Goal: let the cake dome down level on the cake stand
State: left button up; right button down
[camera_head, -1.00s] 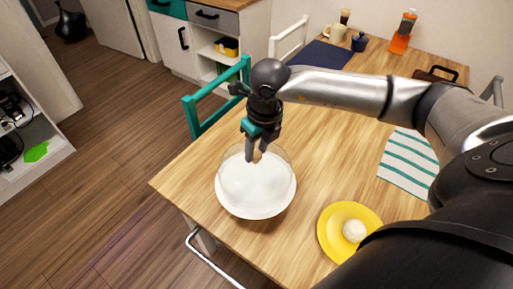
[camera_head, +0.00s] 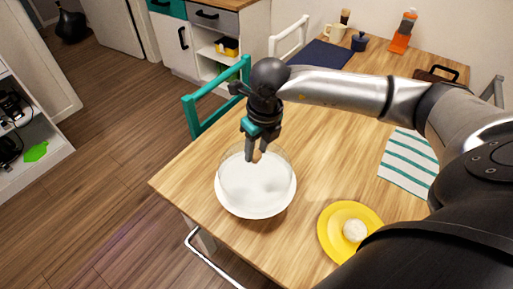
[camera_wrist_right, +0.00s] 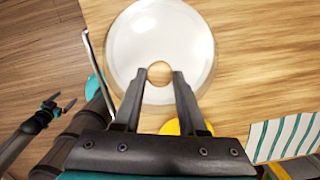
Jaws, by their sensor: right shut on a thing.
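The clear cake dome (camera_head: 228,173) is over the white cake stand (camera_head: 256,213) near the table's left corner. My right gripper (camera_head: 256,158) points down above it, shut on the dome's round wooden knob. In the right wrist view, the knob (camera_wrist_right: 160,73) is between the fingertips, with the white stand (camera_wrist_right: 122,50) behind it. The clear rim is faint, so I cannot tell whether it touches the stand or is level. My left gripper (camera_wrist_right: 60,104) shows at the left of the wrist view, its fingers apart and empty.
A yellow plate (camera_head: 330,244) with a white ball (camera_head: 354,230) is right of the stand. A striped cloth (camera_head: 408,163) lies farther right. A teal chair (camera_head: 215,100) stands at the table's left edge. Bare wood surrounds the stand.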

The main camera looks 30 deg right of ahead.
grip_release()
dwell(0.8)
jog(key=shift+r+p, duration=2.4)
jog(key=shift+r, duration=1.15)
